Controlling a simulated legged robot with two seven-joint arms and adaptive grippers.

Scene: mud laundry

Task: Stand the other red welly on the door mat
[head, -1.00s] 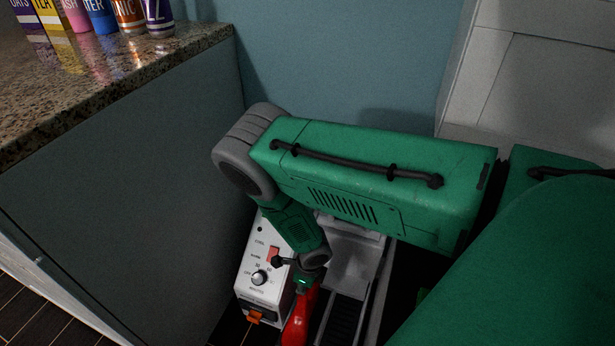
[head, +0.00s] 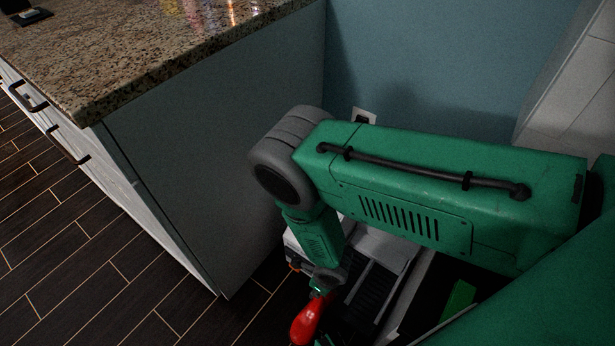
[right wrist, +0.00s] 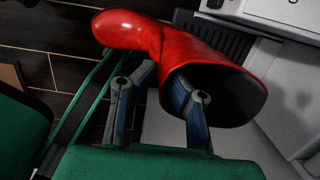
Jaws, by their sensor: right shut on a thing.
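My right gripper (head: 319,292) holds a red welly (head: 307,322) low over the floor, in the lower middle of the head view. In the right wrist view the welly (right wrist: 185,55) lies across my right gripper (right wrist: 155,95), its toe to the upper left and its open top to the lower right. One finger goes into the boot's opening and the other is outside, so the wall of the shaft is between them. My left gripper is not in view. I cannot make out a door mat or a second red welly.
A white machine with a dark ridged tray (head: 372,290) stands beside the welly, partly under my arm. A granite-topped cabinet (head: 215,150) stands to the left. Dark plank floor (head: 75,235) is free at the lower left. A blue wall (head: 430,70) closes the back.

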